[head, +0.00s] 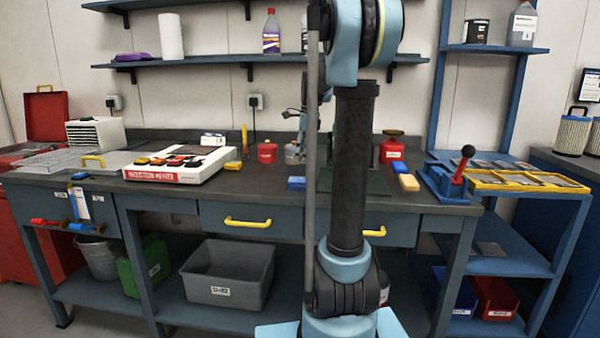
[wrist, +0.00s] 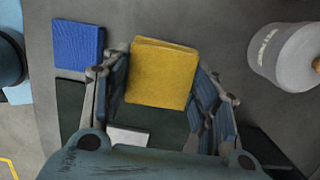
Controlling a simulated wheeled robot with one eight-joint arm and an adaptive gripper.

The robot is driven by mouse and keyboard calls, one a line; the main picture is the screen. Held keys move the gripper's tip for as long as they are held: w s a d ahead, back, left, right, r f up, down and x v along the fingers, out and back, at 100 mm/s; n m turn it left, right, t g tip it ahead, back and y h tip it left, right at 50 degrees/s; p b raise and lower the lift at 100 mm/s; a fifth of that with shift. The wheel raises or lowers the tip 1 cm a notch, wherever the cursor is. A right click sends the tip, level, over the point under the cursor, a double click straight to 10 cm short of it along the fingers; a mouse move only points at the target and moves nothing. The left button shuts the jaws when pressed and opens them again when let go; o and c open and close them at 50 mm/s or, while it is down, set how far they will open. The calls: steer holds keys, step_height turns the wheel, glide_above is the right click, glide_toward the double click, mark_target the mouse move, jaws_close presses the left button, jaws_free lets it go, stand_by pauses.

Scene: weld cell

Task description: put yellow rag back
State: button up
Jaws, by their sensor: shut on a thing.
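The yellow rag (wrist: 163,62) is a folded yellow square in the wrist view, between the two fingers of my gripper (wrist: 160,76). The gripper is shut on it. Below them is a dark green mat (wrist: 68,100) on the grey bench top. A folded blue rag (wrist: 78,45) lies apart, left of the gripper; a blue piece also shows in the head view (head: 296,183).
A pale round container (wrist: 288,55) stands to the right in the wrist view. Shelves hang above.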

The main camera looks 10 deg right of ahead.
steer(key=shift+f, duration=2.9)
steer(key=o, duration=1.1)
steer(key=r, duration=0.4)
steer(key=d+r, duration=0.1)
steer(key=r, duration=0.7)
steer(key=shift+s+d, duration=0.25)
steer(key=shift+d, duration=0.1)
